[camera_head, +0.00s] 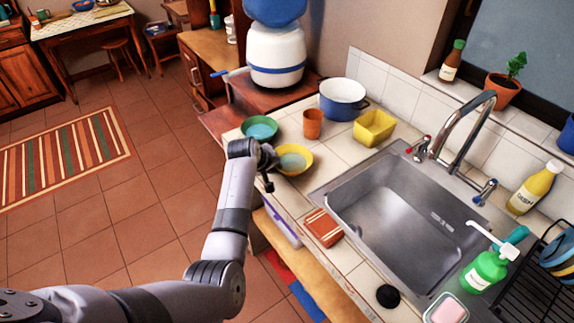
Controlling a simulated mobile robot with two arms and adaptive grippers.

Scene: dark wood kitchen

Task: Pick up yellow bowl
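The yellow bowl (303,168) sits on the white tiled counter, left of the sink. It is round and shallow, with a pale greenish inside. My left arm comes up from the lower left, and my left gripper (270,172) is at the bowl's left rim. The gripper is small and dark here and seen partly from behind, so I cannot tell whether its fingers are open or touch the rim. The bowl's left edge is partly hidden by the gripper. My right gripper is not in view.
A green bowl (259,128) stands just behind my gripper. An orange cup (312,124), a blue-white pot (343,97) and a yellow rectangular container (374,128) stand behind the yellow bowl. The sink (405,215) is at right.

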